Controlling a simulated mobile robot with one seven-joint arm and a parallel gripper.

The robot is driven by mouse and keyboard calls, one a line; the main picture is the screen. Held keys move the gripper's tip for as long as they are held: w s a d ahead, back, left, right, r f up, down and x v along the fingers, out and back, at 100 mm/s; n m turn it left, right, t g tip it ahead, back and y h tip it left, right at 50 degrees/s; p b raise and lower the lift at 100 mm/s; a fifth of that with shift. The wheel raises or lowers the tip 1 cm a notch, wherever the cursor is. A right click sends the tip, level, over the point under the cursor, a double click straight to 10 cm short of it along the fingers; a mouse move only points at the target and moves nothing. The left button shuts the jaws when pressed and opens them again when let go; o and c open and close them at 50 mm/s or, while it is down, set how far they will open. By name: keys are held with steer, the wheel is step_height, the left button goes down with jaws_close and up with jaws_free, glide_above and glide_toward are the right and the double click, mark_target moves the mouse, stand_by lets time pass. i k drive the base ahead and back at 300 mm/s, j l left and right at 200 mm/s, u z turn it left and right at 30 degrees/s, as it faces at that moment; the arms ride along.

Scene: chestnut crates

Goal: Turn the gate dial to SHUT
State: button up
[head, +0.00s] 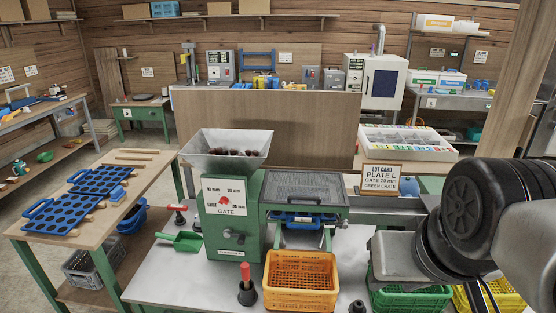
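The gate dial (225,201) is a small red knob on a white plate marked 10 mm, 20 mm, SHUT, 30 mm and GATE. The plate is on the front of a green machine (248,233) with a grey hopper (226,147) on top. The knob is too small to tell which mark it points at. My arm comes in from the right, well apart from the dial. A grey block at its end may be part of my gripper; no fingers show, so I cannot tell whether it is open or shut.
A grey screen tray (304,188) sits right of the hopper, an orange crate (301,281) below it. A green scoop (180,241) and red-handled tool (246,286) are on the pale bench. A card (380,178) reads Plate L, gate 20 mm, green crate. A green crate (410,300) is beneath my arm.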

mark_target(224, 200)
steer(key=i+j, duration=0.15)
steer(key=j, duration=0.2)
steer(key=i+j, duration=0.15)
steer(key=j, duration=0.25)
steer(key=i+j, duration=0.1)
steer(key=j, duration=0.25)
steer(key=i+j, duration=0.15)
steer(key=j, duration=0.25)
steer(key=i+j, duration=0.15)
steer(key=j, duration=0.2)
steer(key=i+j, duration=0.15)
steer(key=j, duration=0.2)
